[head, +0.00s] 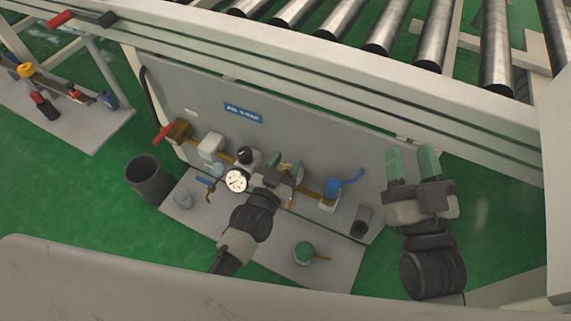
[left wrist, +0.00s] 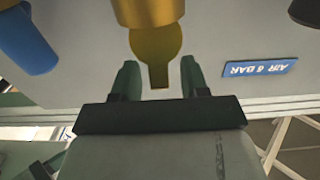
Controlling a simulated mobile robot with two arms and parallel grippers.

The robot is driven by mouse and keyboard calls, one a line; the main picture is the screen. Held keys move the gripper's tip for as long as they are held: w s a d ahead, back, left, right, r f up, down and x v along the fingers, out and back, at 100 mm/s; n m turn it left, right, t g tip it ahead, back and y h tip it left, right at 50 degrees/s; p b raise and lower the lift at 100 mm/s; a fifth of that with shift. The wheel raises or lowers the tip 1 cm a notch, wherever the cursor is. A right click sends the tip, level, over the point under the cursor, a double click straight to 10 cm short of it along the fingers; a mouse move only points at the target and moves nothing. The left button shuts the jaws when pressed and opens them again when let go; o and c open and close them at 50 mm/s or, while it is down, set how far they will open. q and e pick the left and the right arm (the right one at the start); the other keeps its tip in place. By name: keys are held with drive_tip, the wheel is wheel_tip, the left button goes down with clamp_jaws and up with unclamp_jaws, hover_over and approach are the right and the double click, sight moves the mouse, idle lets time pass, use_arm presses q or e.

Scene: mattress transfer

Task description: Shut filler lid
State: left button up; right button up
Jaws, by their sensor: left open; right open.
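In the left wrist view, a round yellow lid-like piece (left wrist: 155,43) with a narrow tab stands against a brass cylinder (left wrist: 148,10). I take it for the filler lid, raised off the brass cup. My left gripper (left wrist: 160,70) is open, its fingers on either side of the tab with gaps visible. In the head view, my left gripper (head: 286,172) is at the middle of the panel's row of fittings, right of the round gauge (head: 236,181); it hides most of the lid there. My right gripper (head: 413,160) is open and empty, beyond the panel's right end.
A grey panel (head: 200,90) with a blue sign (head: 243,112) stands behind the fittings. A blue-handled valve (head: 331,192) is to the right. A grey cup (head: 361,221) and green-topped can (head: 303,252) stand on the base plate. A dark bin (head: 148,180) is at left; rollers (head: 340,18) lie behind.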

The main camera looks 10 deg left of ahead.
use_arm(q)
clamp_jaws()
drive_tip(key=shift+f, duration=0.1)
drive_tip(key=shift+s, duration=0.1)
